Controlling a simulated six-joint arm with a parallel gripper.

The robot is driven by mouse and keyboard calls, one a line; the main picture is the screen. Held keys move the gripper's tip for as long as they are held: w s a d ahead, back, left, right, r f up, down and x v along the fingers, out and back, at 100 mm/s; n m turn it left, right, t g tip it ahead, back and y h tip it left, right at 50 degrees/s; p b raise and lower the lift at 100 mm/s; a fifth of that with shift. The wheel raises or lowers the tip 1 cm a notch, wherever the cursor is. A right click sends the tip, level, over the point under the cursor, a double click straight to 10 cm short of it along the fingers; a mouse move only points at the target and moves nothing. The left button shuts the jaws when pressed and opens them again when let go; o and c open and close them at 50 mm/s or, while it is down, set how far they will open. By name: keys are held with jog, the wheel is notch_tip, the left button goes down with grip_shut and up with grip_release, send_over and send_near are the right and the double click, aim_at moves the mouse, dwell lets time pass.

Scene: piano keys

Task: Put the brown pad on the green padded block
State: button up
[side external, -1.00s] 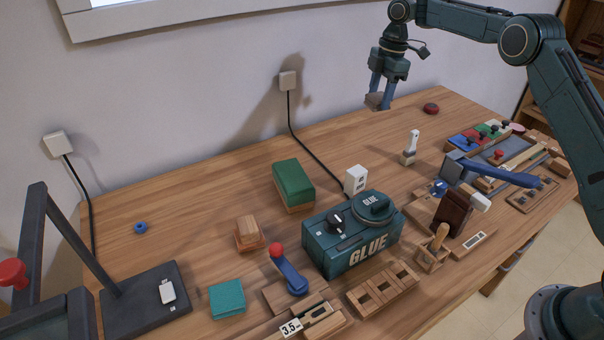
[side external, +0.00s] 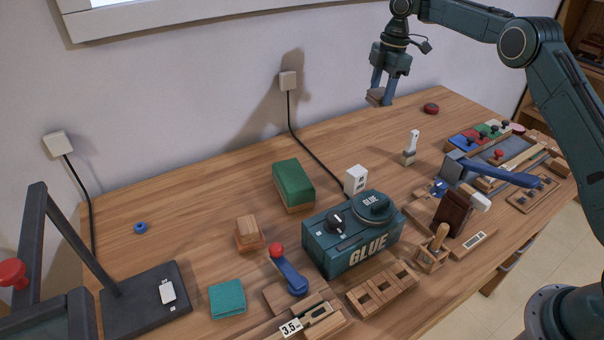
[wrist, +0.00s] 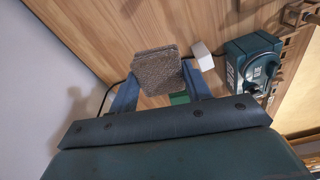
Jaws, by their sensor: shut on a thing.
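My gripper (side external: 382,87) is high above the back of the table, shut on the brown pad (side external: 375,97). In the wrist view the pad (wrist: 157,72) is a grey-brown, rough, squarish slab between the two blue fingers (wrist: 160,90). The green padded block (side external: 293,181) stands on the table left of centre, a wooden base under a dark green top. Its top is bare. The pad is well above it and to its right, apart from it. In the wrist view a bit of green (wrist: 180,98) shows below the pad; the pad and gripper hide the rest.
The teal glue machine (side external: 352,235) stands in front of the block, with a white box (side external: 355,180) and a black cable near it. A small wooden block (side external: 249,233) and a teal pad (side external: 227,299) lie to the left. A brush (side external: 410,148) stands right. The back-left table is mostly clear.

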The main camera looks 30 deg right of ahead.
jog(key=a+f+m, duration=0.1)
jog(key=a+f, duration=0.1)
jog(key=a, duration=1.1)
jog(key=m, duration=0.2)
send_over(297, 181)
notch_tip(297, 181, down, 3)
jog(key=shift+s+d+f, duration=0.1)
jog(key=shift+d+f, duration=0.05)
jog(key=shift+f, duration=1.8)
jog(key=shift+d+f, duration=0.15)
jog(key=shift+f, duration=1.75)
jog(key=shift+f, duration=0.1)
jog(key=o, duration=1)
jog(key=shift+c, duration=0.2)
